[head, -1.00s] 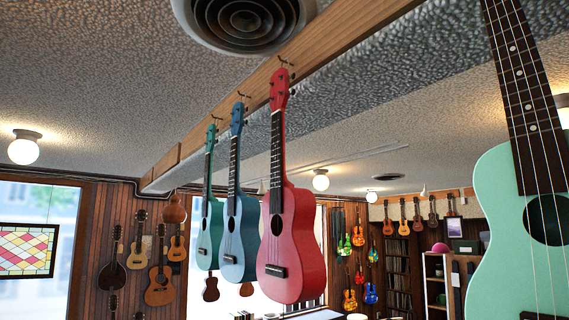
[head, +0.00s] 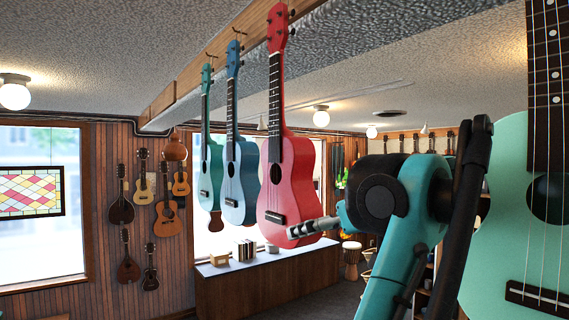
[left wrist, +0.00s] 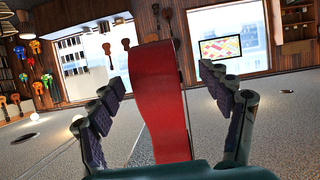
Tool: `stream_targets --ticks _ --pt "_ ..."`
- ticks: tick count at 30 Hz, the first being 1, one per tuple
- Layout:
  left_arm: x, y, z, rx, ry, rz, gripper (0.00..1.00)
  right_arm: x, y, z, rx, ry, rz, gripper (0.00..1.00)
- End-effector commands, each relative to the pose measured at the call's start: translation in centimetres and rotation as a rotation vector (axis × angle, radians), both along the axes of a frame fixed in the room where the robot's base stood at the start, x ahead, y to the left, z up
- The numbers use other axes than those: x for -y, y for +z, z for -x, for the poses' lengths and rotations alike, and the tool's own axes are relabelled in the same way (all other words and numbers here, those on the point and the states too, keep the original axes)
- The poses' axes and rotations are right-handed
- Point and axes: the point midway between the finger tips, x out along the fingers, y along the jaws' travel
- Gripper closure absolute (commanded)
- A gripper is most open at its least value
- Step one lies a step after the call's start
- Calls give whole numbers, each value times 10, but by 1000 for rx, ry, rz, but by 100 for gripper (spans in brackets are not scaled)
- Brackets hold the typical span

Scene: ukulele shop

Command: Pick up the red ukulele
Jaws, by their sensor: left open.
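The red ukulele (head: 290,185) hangs upright from a hook on the wooden ceiling beam. In the left wrist view its red side (left wrist: 162,100) stands between the two finger pads, with a gap on both sides. My left gripper (head: 300,230) is at the lower right edge of the red body in the head view, open. It shows in the left wrist view too (left wrist: 168,100), its fingers spread around the body. The left wrist picture is upside down, with the ceiling at the bottom. My right gripper is not in view.
A blue ukulele (head: 239,180) and a teal ukulele (head: 209,175) hang just left of the red one. A mint ukulele (head: 510,230) hangs close at the right edge. The beam (head: 195,80) runs above. A wooden counter (head: 245,295) stands below.

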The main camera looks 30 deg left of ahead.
Motion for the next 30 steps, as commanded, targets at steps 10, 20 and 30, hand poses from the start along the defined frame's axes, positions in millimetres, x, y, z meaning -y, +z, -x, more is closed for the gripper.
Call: stream_targets --ticks 10,20,30 --pt "-34 -10 -18 9 8 -4 22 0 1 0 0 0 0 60" --pt "-64 -22 -36 8 5 -3 22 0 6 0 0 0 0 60" --pt "-64 -23 -36 8 4 -3 59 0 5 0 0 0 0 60"
